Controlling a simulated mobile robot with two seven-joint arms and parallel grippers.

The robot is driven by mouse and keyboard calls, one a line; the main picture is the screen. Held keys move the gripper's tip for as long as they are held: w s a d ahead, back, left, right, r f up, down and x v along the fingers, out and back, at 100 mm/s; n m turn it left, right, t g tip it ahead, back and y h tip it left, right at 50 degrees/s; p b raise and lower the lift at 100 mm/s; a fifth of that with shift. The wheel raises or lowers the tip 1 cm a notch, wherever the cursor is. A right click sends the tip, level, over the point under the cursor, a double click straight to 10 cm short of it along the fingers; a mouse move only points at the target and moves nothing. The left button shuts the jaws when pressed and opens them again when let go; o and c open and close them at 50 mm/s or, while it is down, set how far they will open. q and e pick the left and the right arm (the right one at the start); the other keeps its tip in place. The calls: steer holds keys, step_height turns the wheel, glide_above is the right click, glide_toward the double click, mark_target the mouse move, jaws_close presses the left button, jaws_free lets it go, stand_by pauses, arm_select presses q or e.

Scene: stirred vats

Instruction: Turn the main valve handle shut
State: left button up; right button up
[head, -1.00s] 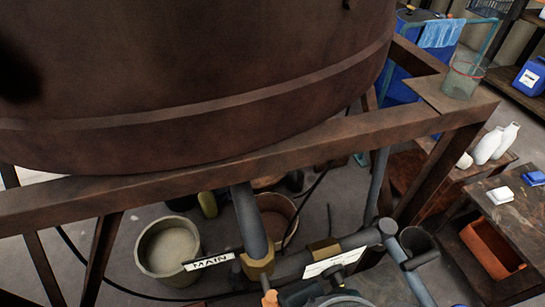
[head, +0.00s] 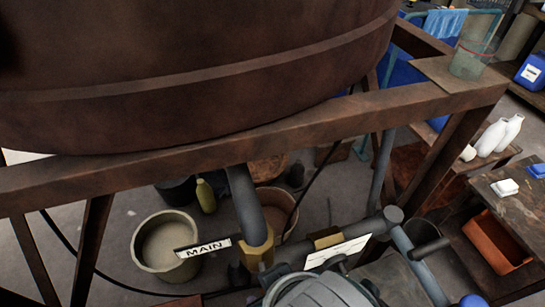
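The white MAIN label (head: 203,248) sits beside a brass valve body (head: 258,249) at the foot of a grey vertical pipe (head: 246,203) under the vat. A rounded grey ribbed part (head: 320,291), probably a link of my arm, fills the bottom centre and covers what lies just below the pipes. Neither gripper's fingers can be seen.
The big rusty vat (head: 190,65) and its steel frame beam (head: 240,142) span the view above the pipes. A horizontal grey pipe with a brass fitting (head: 327,238) runs right. A beige bucket (head: 140,250) stands on the floor left of the valve.

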jaws_close()
arm_select(q)
steer(key=shift+a, duration=0.1)
